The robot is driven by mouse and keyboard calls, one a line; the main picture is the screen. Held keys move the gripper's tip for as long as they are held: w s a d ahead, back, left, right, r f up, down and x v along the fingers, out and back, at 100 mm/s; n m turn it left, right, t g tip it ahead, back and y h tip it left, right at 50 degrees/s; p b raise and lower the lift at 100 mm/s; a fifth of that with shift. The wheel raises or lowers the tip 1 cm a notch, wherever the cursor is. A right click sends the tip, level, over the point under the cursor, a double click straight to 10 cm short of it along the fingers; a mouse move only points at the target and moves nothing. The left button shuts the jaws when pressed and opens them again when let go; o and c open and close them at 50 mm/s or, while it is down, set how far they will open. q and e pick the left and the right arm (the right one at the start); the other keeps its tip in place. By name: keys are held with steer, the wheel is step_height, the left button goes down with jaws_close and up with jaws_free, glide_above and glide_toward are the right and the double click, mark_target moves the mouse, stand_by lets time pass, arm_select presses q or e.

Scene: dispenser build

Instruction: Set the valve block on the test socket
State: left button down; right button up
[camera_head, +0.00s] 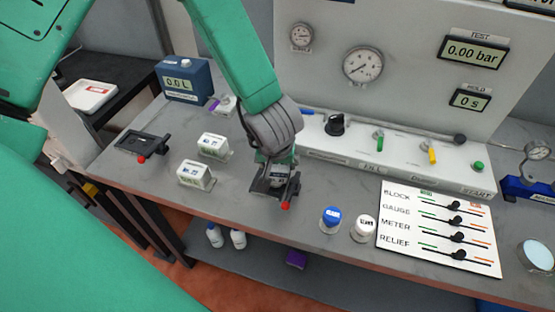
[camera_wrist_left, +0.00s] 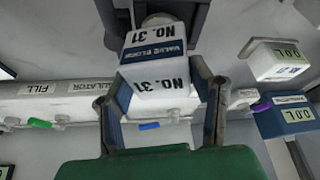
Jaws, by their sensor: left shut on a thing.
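My left gripper (camera_head: 277,168) comes down from above, shut on the valve block. In the left wrist view the valve block (camera_wrist_left: 158,75) is white with blue parts and reads "VALVE BLOCK NO. 31"; a gripper finger shows on either side of it. In the head view the block (camera_head: 281,178) is mostly hidden by the gripper. It is at a black fixture with a red knob (camera_head: 286,205), which may be the test socket. Whether the block is fully seated cannot be told. My right gripper is not in view.
Two white blocks (camera_head: 213,145) (camera_head: 196,175) stand to the left, with another black red-knobbed fixture (camera_head: 143,144) beyond. A blue meter (camera_head: 184,80) stands behind. The test panel (camera_head: 385,140) is behind right. Two small jars (camera_head: 330,220) (camera_head: 363,229) and a slider board (camera_head: 440,230) are right.

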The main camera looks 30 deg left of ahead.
arm_select(q)
steer(key=shift+s+a+r+p, duration=0.1)
steer(key=shift+s+a+p, duration=0.2)
steer(key=shift+a, duration=0.2)
stand_by(0.8)
steer(key=shift+f+b, duration=0.45)
steer(key=shift+f, duration=0.25)
stand_by(0.3)
steer(key=c, duration=1)
jaws_free()
steer(key=p+v, duration=0.2)
steer(key=shift+s+d+r+p, duration=0.1)
steer(key=shift+s+r+p, duration=0.05)
steer(key=shift+r+p, duration=0.2)
steer(key=v, duration=0.8)
steer(key=shift+s, duration=0.1)
